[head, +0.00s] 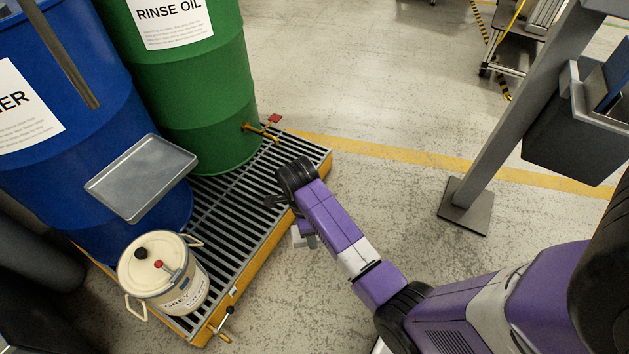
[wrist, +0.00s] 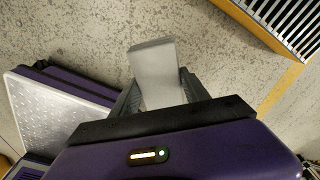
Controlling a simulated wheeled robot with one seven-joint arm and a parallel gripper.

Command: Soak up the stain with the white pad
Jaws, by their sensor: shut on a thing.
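My gripper (wrist: 158,90) is shut on the white pad (wrist: 153,62), which sticks out beyond the fingers in the wrist view. In the head view the pad (head: 298,238) shows as a small pale block under the end of my arm, and my gripper (head: 305,236) is partly hidden by the wrist. The pad is beside the right edge of the spill pallet, over the grey floor. How high it is above the floor I cannot tell. I cannot make out a distinct stain on the mottled floor in either view.
The orange pallet (head: 262,245) with its dark grating carries a blue drum (head: 95,130), a green drum (head: 190,95) and a cream can (head: 165,275). A grey tray (head: 142,178) is by the blue drum. A grey post (head: 500,130) with a bin stands right.

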